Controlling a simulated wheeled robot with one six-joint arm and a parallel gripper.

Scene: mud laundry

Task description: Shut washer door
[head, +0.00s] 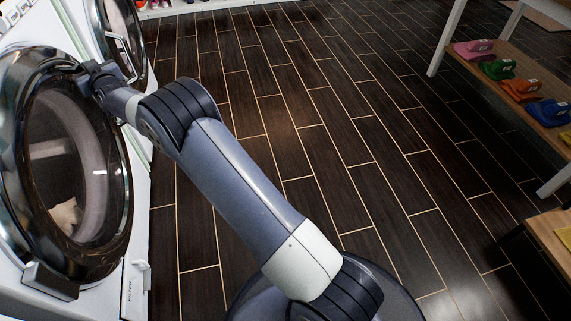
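The front washer's round door (118,190), with a dark shiny rim and clear glass, is at the left of the head view. It lies close over the drum opening; I cannot tell whether it is fully shut. A pale cloth (66,216) shows behind the glass. My gripper (90,80) is at the upper right of the door rim, at or very near it. Its fingers are dark, small and partly hidden against the rim, so contact and opening are unclear.
A second machine behind has a round door (122,40) with a light handle, standing out from its front. The dark tiled floor (300,120) is clear in the middle. A wooden shelf (508,62) with several coloured folded items stands at the right.

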